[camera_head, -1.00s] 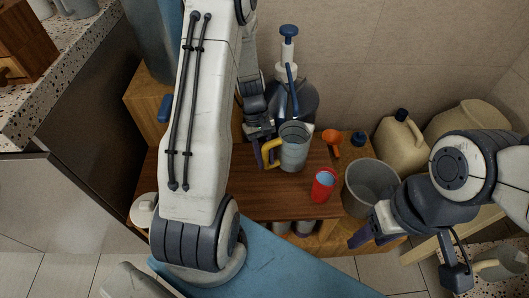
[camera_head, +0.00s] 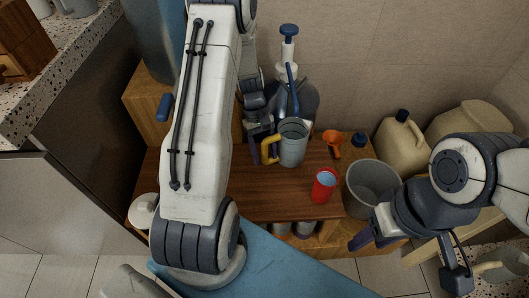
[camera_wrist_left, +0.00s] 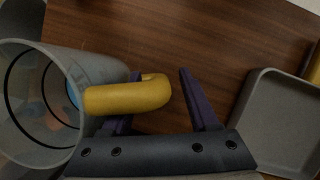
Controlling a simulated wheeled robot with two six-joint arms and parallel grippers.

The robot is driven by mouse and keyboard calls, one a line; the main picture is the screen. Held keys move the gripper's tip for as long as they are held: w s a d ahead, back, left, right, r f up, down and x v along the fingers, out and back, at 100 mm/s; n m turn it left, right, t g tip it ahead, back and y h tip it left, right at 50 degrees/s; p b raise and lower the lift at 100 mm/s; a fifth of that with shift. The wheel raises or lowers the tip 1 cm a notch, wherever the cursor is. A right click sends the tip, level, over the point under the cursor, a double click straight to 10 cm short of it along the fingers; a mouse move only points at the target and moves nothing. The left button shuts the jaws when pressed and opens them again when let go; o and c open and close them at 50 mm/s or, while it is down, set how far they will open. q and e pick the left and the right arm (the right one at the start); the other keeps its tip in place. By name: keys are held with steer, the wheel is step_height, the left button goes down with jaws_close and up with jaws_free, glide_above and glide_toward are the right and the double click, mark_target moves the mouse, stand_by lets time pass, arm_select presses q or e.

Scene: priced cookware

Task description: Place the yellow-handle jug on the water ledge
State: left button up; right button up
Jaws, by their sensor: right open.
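The yellow-handle jug (camera_head: 293,147) is grey, translucent and upright over the brown wooden top, beside the blue-topped pump bottle. Its yellow handle points left. In the left wrist view the jug (camera_wrist_left: 50,85) opens at the left, and its yellow handle (camera_wrist_left: 128,97) lies between the fingers of my left gripper (camera_wrist_left: 160,88). Whether the jug's base touches the wood is hard to tell. My right gripper (camera_head: 372,232) is open and empty at the lower right. I cannot tell which surface is the water ledge.
A red cup (camera_head: 324,185) and a grey bucket (camera_head: 371,186) stand right of the jug. An orange funnel (camera_head: 332,138) and the pump bottle (camera_head: 290,97) are behind. Beige canisters (camera_head: 402,143) stand at the right. The wooden top (camera_head: 265,195) is clear in front of the jug.

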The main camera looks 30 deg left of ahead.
arm_select(q)
steer(key=p+v, duration=0.4)
steer(key=v, duration=0.8)
steer(key=s+d+r+m+y, duration=0.1)
steer(key=s+d+r+m, duration=0.25)
steer(key=d, duration=0.55)
steer(key=s+d+r+m+y, duration=0.1)
steer(key=s+d+r+m, duration=0.1)
steer(key=d+r+m, duration=0.5)
steer(key=s+d+m+t, duration=0.2)
steer(key=s+d+m, duration=0.6)
steer(key=s, duration=0.8)
steer(key=shift+d+r+y, duration=0.3)
steer(key=shift+d+r, duration=0.1)
steer(key=shift+d, duration=0.7)
